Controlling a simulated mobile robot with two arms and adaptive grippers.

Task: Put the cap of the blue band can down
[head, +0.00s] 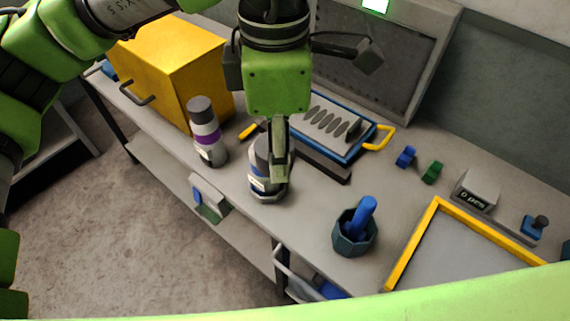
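The blue band can (257,184) stands on the bench in the middle of the head view. Its dark grey top part, which looks like the cap (259,152), shows beside my finger. I cannot tell whether this cap sits on the can or just above it. My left gripper (280,178) points down right at the can, and one finger covers part of it. The other finger is hidden, so I cannot tell whether the gripper is shut on the cap. My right gripper is not in view.
A purple band can (207,138) with a dark cap stands left. Behind are a yellow box (172,65) and a blue-rimmed tray (345,157). A dark cup (352,242) with a blue object stands right, near a yellow-framed area (412,244). Bare bench lies between can and cup.

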